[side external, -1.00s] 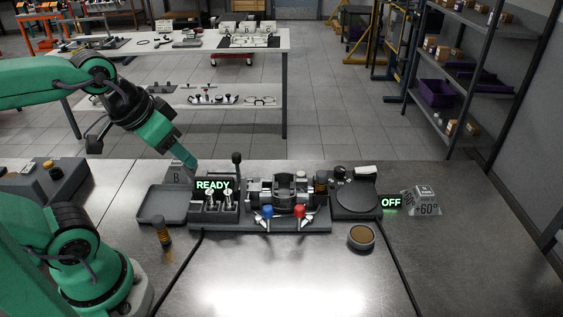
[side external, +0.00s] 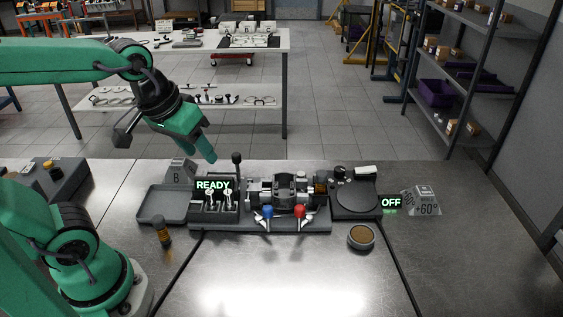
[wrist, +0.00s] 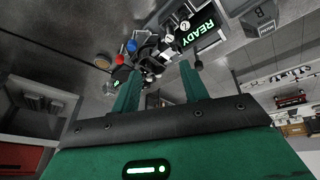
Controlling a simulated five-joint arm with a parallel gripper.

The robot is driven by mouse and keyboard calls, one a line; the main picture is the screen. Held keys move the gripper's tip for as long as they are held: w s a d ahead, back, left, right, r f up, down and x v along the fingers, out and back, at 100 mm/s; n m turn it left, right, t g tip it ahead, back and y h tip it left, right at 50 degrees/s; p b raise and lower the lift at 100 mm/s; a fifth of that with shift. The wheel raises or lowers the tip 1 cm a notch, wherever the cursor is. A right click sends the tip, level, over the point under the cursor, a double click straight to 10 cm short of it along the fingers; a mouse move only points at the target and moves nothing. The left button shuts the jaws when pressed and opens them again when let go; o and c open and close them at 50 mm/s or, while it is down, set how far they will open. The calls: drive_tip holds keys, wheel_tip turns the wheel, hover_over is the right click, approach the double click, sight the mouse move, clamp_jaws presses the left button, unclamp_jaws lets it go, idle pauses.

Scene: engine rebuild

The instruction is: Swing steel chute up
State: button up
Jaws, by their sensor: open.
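A bench fixture (side external: 318,227) stands in the middle of the steel bench, with a dark cradle (side external: 284,187) between steel blocks. I cannot tell for sure which steel part of it is the chute. My gripper (side external: 208,157) is open and empty, in the air above and behind the left part of the fixture. In the wrist view its two fingers (wrist: 160,70) stand apart, with the fixture beyond them.
A black upright lever (side external: 236,160) stands beside the READY display (side external: 213,185). A grey tray (side external: 163,218) and grey block B (side external: 178,172) are left. A round dark plate (side external: 357,194), the OFF display (side external: 391,202) and a round cup (side external: 361,237) are right. The front bench is mostly clear.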

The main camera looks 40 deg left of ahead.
drive_tip(key=w+d+f+n+g, duration=0.2)
drive_tip(key=w+d+f+n, duration=0.1)
drive_tip(key=w+n, duration=0.15)
drive_tip(key=n+g, duration=0.2)
drive_tip(key=n, duration=0.2)
approach(268, 208)
drive_tip(key=shift+a+f, duration=0.2)
drive_tip(key=shift+f, duration=0.1)
drive_tip(key=shift+w+d+f+n, duration=0.15)
drive_tip(key=shift+d+f+n, duration=0.1)
drive_tip(key=shift+f, duration=0.1)
drive_tip(key=shift+f, duration=3.9)
drive_tip(key=shift+c, duration=0.2)
clamp_jaws()
